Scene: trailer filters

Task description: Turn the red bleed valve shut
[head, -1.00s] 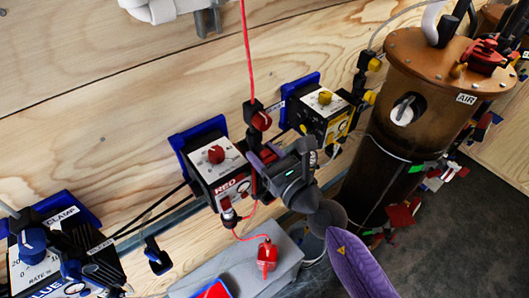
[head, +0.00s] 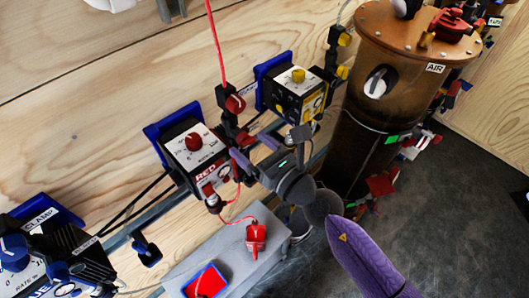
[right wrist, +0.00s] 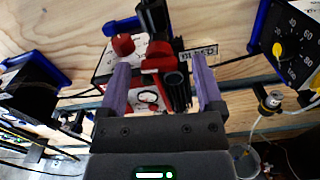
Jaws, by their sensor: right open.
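The red-labelled control box (head: 187,150) hangs on the wooden wall, with a red round knob (head: 194,141) on its face. In the right wrist view, a partly hidden BLEED label (right wrist: 199,51) shows beside a red valve part (right wrist: 159,62) and black fittings. My right gripper (head: 252,149) is at the box's right side, open. In the right wrist view its two purple fingers (right wrist: 161,66) stand either side of the red and black fittings, with a gap on each side. I cannot tell how the valve handle is turned. My left gripper is not in view.
A yellow-knobbed box (head: 295,92) is close by on the right, with a brown cylinder (head: 350,150) beyond it. A red cord (head: 216,45) hangs above the work area. A grey block (head: 225,258) with a red item (head: 256,236) sits below. A blue-knobbed box is at lower left.

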